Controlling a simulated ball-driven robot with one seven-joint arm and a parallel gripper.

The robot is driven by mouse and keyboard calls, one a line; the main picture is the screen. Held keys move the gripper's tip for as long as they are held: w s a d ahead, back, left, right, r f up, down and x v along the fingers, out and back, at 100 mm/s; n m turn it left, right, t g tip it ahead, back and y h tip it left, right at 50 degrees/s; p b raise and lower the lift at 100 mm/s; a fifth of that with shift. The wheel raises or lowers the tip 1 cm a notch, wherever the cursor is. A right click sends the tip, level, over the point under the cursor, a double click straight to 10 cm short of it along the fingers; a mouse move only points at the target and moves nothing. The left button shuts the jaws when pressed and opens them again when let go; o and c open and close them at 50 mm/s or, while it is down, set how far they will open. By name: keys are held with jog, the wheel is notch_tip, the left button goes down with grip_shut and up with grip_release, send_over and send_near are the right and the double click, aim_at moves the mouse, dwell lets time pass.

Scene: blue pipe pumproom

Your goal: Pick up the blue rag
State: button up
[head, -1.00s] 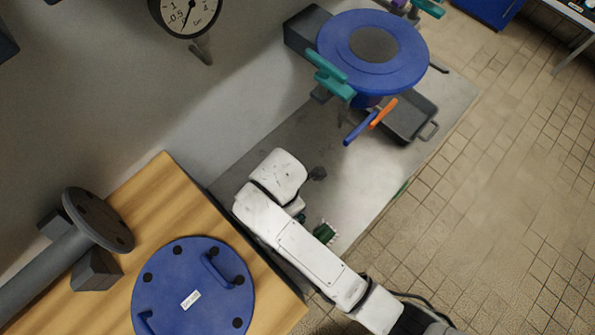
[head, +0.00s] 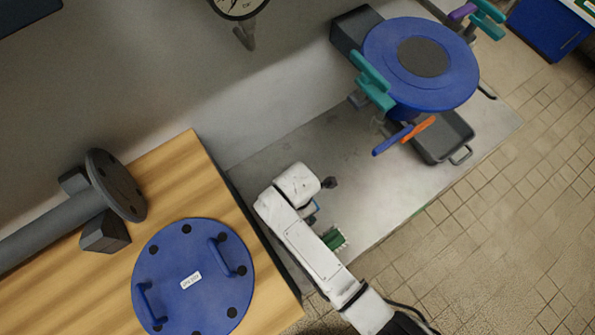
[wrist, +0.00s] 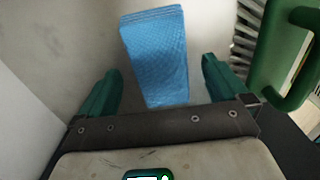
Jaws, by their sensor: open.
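The blue rag (wrist: 157,58) lies on the grey surface in the wrist view, folded into a long strip with a fine textured weave. My gripper (wrist: 161,70) has its two green fingers spread wide, one on each side of the rag's near end. Nothing is held between them. The rag's near end reaches close to the dark gripper bar.
A green-handled brush (wrist: 285,45) with pale bristles is just right of the right finger. A blue round flange (head: 375,75) with valves and a grey tray (head: 442,140) stand farther along the bench. A wooden table (head: 165,180) bears a blue disc cover (head: 185,260).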

jog(key=shift+f, duration=0.3)
jog(key=shift+c, duration=0.3)
jog(key=c, duration=1.1)
notch_tip(320, 180, up, 10)
jog(key=shift+p, duration=0.6)
